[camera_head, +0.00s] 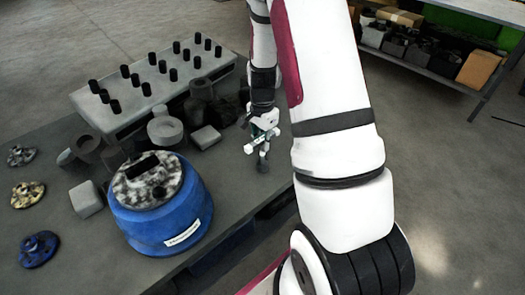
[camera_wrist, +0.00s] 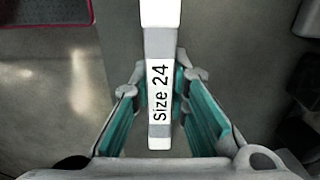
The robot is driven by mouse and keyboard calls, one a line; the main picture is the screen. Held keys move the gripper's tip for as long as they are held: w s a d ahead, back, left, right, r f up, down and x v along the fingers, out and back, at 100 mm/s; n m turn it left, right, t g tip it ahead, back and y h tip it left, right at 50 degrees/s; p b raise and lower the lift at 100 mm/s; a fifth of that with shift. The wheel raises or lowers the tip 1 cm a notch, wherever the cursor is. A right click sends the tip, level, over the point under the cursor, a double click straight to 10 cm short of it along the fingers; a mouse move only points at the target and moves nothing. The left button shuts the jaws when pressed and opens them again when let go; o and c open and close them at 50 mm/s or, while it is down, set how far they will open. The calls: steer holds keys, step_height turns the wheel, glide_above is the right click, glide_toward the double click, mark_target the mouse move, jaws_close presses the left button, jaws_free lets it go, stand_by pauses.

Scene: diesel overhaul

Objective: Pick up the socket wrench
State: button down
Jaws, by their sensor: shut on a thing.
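The socket wrench (camera_wrist: 159,90) shows in the wrist view as a long white bar with grey bands and the label "Size 24". It runs from the top edge down between the two teal-padded fingers of my gripper (camera_wrist: 161,80). My gripper is shut on it. In the head view my gripper (camera_head: 263,132) points down over the right part of the grey table. A white bar of the wrench (camera_head: 251,148) shows at the fingers, with a dark piece below it close to the table top. I cannot tell whether that dark piece touches the table.
A blue drum-like part (camera_head: 160,212) stands at the table's front. A grey rack (camera_head: 150,92) with several black pegs stands at the back. Dark cylinders and a grey block (camera_head: 206,137) lie left of my gripper. Three small flanged parts (camera_head: 28,194) lie far left.

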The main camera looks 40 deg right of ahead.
mark_target(262, 138)
steer(key=shift+r, duration=0.1)
steer(key=shift+r, duration=0.5)
step_height(262, 138, up, 2)
steer(key=shift+r, duration=0.1)
steer(key=shift+s+a+r, duration=0.15)
steer(key=shift+s+a, duration=0.35)
steer(key=s+a+r, duration=0.1)
steer(key=s+a, duration=0.9)
steer(key=shift+s+r, duration=0.15)
steer(key=shift+s, duration=0.2)
steer(key=shift+p, duration=0.3)
